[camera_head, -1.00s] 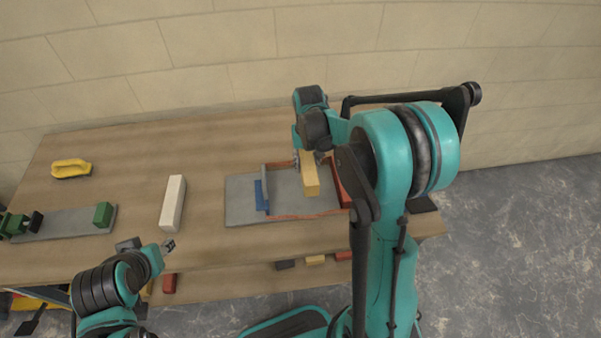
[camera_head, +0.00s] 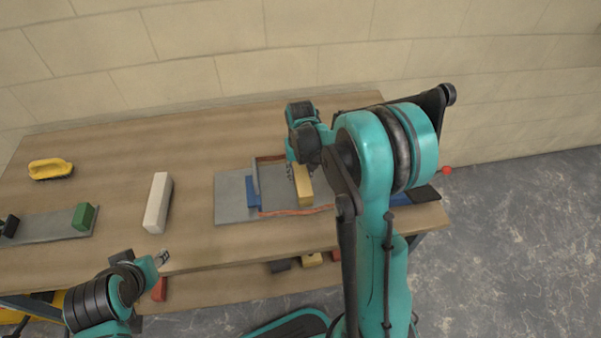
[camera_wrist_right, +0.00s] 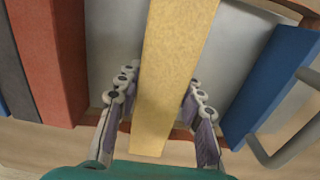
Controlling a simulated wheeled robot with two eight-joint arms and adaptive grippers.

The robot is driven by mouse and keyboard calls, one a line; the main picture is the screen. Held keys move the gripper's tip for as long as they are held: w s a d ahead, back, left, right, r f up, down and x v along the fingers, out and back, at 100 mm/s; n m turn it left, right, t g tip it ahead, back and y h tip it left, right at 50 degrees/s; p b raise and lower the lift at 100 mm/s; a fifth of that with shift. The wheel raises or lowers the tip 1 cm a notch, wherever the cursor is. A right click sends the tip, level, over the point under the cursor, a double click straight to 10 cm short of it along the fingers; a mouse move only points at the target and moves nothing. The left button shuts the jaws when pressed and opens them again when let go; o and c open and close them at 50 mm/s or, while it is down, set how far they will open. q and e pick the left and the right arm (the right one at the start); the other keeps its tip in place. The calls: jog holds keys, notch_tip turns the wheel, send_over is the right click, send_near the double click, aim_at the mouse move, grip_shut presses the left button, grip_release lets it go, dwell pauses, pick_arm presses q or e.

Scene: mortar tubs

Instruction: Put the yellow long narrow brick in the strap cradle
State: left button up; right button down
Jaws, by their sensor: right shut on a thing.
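The yellow long narrow brick (camera_head: 304,187) is held between the fingers of my right gripper (camera_head: 301,171). In the right wrist view the brick (camera_wrist_right: 172,75) runs lengthwise between both fingers (camera_wrist_right: 160,100). It is over the strap cradle, a grey board (camera_head: 230,195) with a reddish-brown strap (camera_head: 300,212). Whether the brick touches the board is unclear. A blue brick (camera_head: 252,192) stands in the cradle left of the yellow one, beside a grey handle (camera_head: 256,176). My left gripper (camera_head: 163,257) is near the table's front edge, away from the bricks; its jaw opening is too small to judge.
In the wrist view a red brick (camera_wrist_right: 52,60) lies left of the yellow one, with a gap between. A white brick (camera_head: 157,203), green block (camera_head: 83,216) and yellow-handled tool (camera_head: 50,169) are at left. A dark block (camera_head: 424,193) is near the right edge.

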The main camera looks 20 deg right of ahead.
jog(key=shift+f, duration=0.6)
jog(key=shift+f+b, duration=0.45)
jog(key=shift+b, duration=0.2)
jog(key=c, duration=0.9)
grip_release()
jog(key=shift+r, duration=0.1)
notch_tip(320, 180, up, 12)
jog(key=shift+f, duration=0.1)
jog(key=shift+s, duration=0.1)
jog(key=s+a+r+n+t, duration=0.1)
jog(key=s+a+t, duration=0.2)
jog(key=s, duration=0.5)
jog(key=s+a+r+n+t, duration=0.1)
jog(key=s+a+t, duration=0.3)
jog(key=s, duration=0.4)
jog(key=shift+s+a+r+n, duration=0.2)
jog(key=shift+s+n, duration=0.2)
jog(key=shift+n, duration=0.1)
